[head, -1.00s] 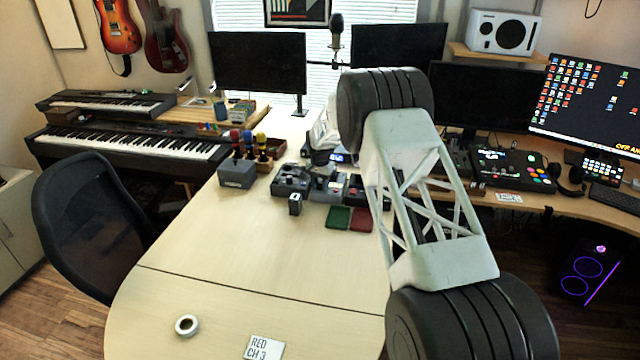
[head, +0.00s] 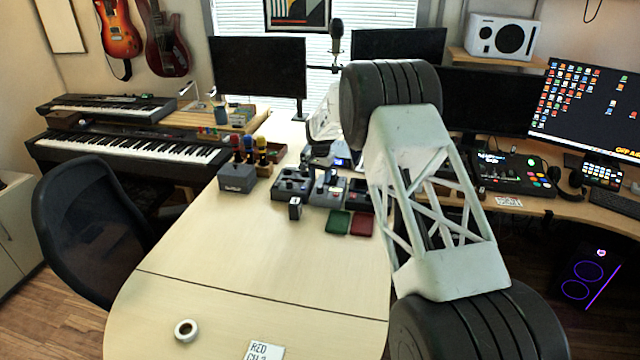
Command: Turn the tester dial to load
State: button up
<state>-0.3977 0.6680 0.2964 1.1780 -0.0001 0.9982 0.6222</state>
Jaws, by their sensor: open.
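My gripper (head: 319,163) hangs over the back edge of a row of small dark devices on the desk, with its fingers pointing down and small in view. It is open, and nothing shows between the fingers. Below it is the middle grey device (head: 328,190), with a small red spot on it. A similar dark device with knobs (head: 290,184) stands to its left. A device with a lit blue display (head: 342,161) stands just behind, partly hidden by my arm. Which device is the tester, and where its dial points, is too small to tell.
A small dark block (head: 295,208) stands in front of the row. Green (head: 338,222) and red (head: 362,224) squares lie to its right. A grey holder with coloured-top tools (head: 237,178) stands left. A tape roll (head: 186,330) and a label card (head: 264,350) lie near. The desk's middle is clear.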

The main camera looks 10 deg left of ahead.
jog(key=shift+r, duration=1.2)
